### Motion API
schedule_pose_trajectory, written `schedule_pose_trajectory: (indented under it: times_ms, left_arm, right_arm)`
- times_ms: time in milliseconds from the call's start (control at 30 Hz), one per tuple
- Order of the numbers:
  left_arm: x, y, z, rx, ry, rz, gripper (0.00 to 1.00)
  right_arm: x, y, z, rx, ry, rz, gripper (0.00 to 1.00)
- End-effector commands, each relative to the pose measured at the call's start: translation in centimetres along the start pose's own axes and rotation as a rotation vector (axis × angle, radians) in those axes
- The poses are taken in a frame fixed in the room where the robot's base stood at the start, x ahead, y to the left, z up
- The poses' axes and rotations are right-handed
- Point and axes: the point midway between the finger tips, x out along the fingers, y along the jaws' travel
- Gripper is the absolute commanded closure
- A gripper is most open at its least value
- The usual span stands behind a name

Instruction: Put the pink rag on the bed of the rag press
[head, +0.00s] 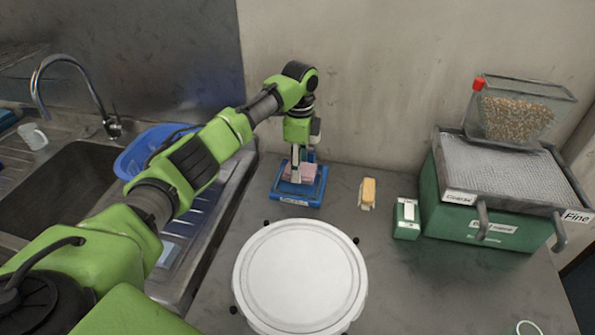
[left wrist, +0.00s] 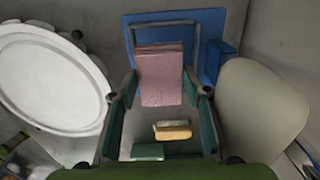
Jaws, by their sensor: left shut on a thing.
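The pink rag (head: 303,172) shows as a folded block at the blue rag press (head: 310,198) in the head view. It also shows in the left wrist view (left wrist: 162,78), between my fingers, with the blue press (left wrist: 208,28) behind it. My left gripper (head: 296,176) points down over the press and is shut on the rag. The rag is over the bed; I cannot tell whether its underside touches it. My fingers and the rag hide part of the bed. My right gripper is in neither view.
A white round lid (head: 300,275) lies in front of the press. A yellow-topped brush or sponge (head: 368,192) and a small green box (head: 406,218) stand to the right. Further right is a green sieve machine (head: 470,220) with a clear hopper (head: 517,110). A sink (head: 60,180) and blue basin (head: 150,150) are left.

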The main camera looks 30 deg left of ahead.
Motion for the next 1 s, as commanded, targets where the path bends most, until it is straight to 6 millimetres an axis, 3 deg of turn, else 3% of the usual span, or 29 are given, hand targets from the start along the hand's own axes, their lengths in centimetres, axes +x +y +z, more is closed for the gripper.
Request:
schedule_pose_trajectory:
  times_ms: [167, 400, 800, 833, 1000]
  left_arm:
    - [0.9, -0.5, 0.6, -0.001, -0.002, 0.001, 0.77]
    - [3.8, -0.5, 0.6, 0.000, -0.001, 0.001, 0.77]
    - [4.5, -0.5, 0.6, 0.000, -0.001, 0.000, 0.77]
    - [4.4, -0.5, 0.6, 0.000, -0.001, 0.000, 0.49]
    - [4.4, -0.5, 0.6, 0.000, -0.001, 0.001, 0.49]
  right_arm:
    - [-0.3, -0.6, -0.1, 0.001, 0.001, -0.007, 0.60]
    - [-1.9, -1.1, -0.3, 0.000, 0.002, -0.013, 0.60]
    - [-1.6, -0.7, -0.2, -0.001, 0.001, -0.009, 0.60]
    - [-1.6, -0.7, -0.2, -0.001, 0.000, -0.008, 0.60]
    - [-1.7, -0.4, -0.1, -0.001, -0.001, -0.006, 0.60]
